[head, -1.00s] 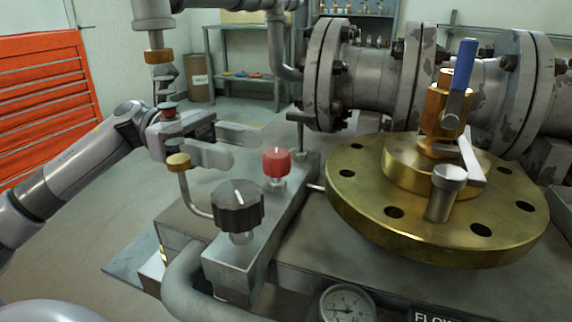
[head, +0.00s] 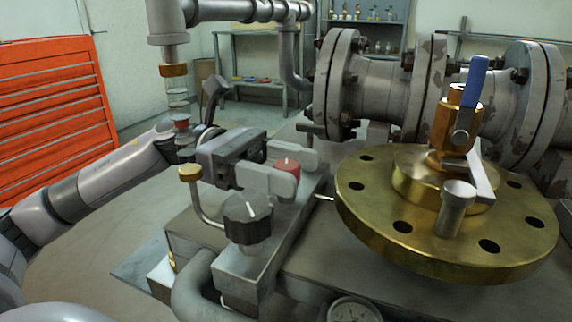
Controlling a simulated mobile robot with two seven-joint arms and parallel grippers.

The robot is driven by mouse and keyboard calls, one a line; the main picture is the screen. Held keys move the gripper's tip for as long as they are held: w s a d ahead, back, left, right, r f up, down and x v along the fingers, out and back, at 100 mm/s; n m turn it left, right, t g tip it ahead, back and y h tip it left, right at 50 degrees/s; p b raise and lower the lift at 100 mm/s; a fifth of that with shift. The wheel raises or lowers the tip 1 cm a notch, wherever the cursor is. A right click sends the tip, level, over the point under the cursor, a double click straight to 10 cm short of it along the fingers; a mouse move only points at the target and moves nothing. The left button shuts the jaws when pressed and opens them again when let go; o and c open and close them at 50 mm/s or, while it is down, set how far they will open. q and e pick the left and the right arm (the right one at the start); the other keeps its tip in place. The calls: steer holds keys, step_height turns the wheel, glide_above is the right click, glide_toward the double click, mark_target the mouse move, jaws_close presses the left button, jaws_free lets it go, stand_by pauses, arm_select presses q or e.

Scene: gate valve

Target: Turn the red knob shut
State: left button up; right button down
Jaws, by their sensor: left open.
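The red knob (head: 287,167) stands on the grey metal block, behind a black knob (head: 247,217). A white line marks the top of each knob. My left gripper (head: 283,168) is open, level with the red knob. The far finger lies behind the knob, so the knob appears between the fingers. Whether either finger touches it I cannot tell. My right gripper is not in the head view.
A brass flange (head: 440,262) with a blue-handled valve (head: 473,82) stands to the right. A grey flanged pipe (head: 375,85) runs behind. A small brass-capped pipe (head: 190,173) rises near my left gripper. A gauge (head: 354,310) is at the front.

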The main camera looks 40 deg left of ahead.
arm_select(q)
steer(key=c, duration=0.9)
steer(key=shift+w+r+m+g+p, duration=0.1)
steer(key=shift+r+m+g+p, duration=0.15)
steer(key=shift+m+g+p, duration=0.4)
steer(key=shift+g, duration=0.65)
steer(key=shift+f+m+g, duration=0.1)
steer(key=shift+m+g, duration=0.65)
steer(key=shift+g, duration=0.15)
steer(key=shift+f+m+g, duration=0.1)
steer(key=shift+m+g, duration=0.7)
steer(key=shift+g, duration=0.5)
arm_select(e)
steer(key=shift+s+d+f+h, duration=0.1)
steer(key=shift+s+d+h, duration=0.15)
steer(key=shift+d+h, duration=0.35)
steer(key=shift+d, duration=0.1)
